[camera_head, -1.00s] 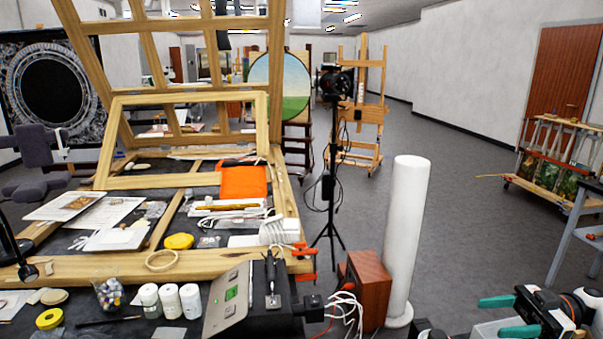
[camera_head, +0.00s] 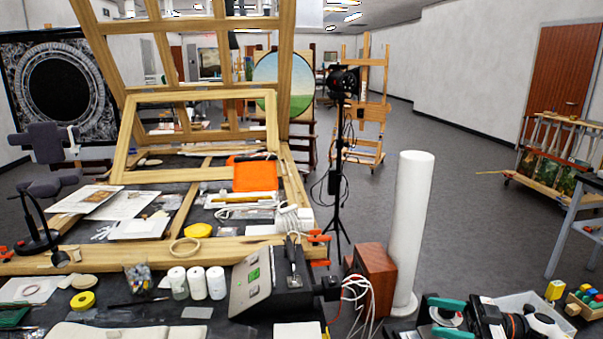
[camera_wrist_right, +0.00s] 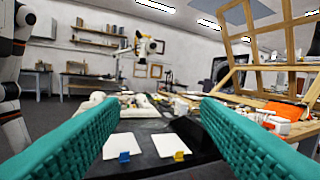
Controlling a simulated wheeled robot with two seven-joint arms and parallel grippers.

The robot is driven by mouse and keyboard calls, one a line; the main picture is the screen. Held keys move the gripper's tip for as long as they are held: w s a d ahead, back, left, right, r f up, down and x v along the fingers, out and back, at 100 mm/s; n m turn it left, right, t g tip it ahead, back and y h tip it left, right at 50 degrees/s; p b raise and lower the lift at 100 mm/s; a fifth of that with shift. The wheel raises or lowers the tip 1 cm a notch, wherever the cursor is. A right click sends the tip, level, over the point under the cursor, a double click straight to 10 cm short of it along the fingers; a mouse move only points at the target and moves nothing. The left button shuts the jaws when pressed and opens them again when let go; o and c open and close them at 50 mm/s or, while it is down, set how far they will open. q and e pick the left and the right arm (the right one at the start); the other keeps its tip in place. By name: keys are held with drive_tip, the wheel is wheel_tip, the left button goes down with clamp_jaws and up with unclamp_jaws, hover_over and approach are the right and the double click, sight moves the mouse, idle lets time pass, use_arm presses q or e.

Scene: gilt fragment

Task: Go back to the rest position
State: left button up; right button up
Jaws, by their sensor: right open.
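My right gripper (camera_head: 440,318) is at the lower right of the head view, its two teal fingers pointing left. In the right wrist view the same gripper (camera_wrist_right: 160,112) has its fingers wide apart, one at each side, with nothing between them. It is open and empty. Beyond the fingers lie two white cards (camera_wrist_right: 154,145) on a dark surface, with a small blue block (camera_wrist_right: 124,157) and a small yellow block (camera_wrist_right: 179,156) at their near edges. My left gripper does not show in the head view.
A white column (camera_head: 411,230) and a reddish wooden box (camera_head: 372,268) with white cables stand left of the right gripper. A cluttered workbench with a wooden frame (camera_head: 120,262) fills the left. A black light stand (camera_head: 338,180) rises behind.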

drive_tip(key=s+a+f+m+t+h, duration=0.1)
drive_tip(key=a+f+m+t+h, duration=0.8)
drive_tip(key=a+m+t+h, duration=0.3)
drive_tip(key=s+d+f+m+g+h, duration=0.1)
drive_tip(key=s+f+g+h, duration=0.2)
drive_tip(key=s, duration=0.7)
drive_tip(key=s+d+f+m+g+h, duration=0.1)
drive_tip(key=s+d+f+g+h, duration=0.15)
drive_tip(key=s+g, duration=0.5)
drive_tip(key=s+d+f+m+g+h, duration=0.1)
drive_tip(key=s+f+g, duration=0.15)
drive_tip(key=s, duration=0.95)
wheel_tip(320, 180, down, 34)
drive_tip(key=s+g+b, duration=0.1)
drive_tip(key=s+b, duration=0.1)
drive_tip(key=b, duration=0.4)
use_arm(q)
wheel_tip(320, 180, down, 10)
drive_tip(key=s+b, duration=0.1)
drive_tip(key=b, duration=0.3)
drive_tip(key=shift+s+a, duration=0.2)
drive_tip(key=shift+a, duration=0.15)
use_arm(e)
drive_tip(key=s+d+f+g, duration=0.1)
drive_tip(key=s+d+f, duration=0.1)
drive_tip(key=s+f, duration=1.3)
wheel_tip(320, 180, down, 4)
drive_tip(key=shift+s+d+r+n, duration=0.15)
drive_tip(key=shift+s+d+n, duration=0.1)
drive_tip(key=shift+s+n, duration=0.05)
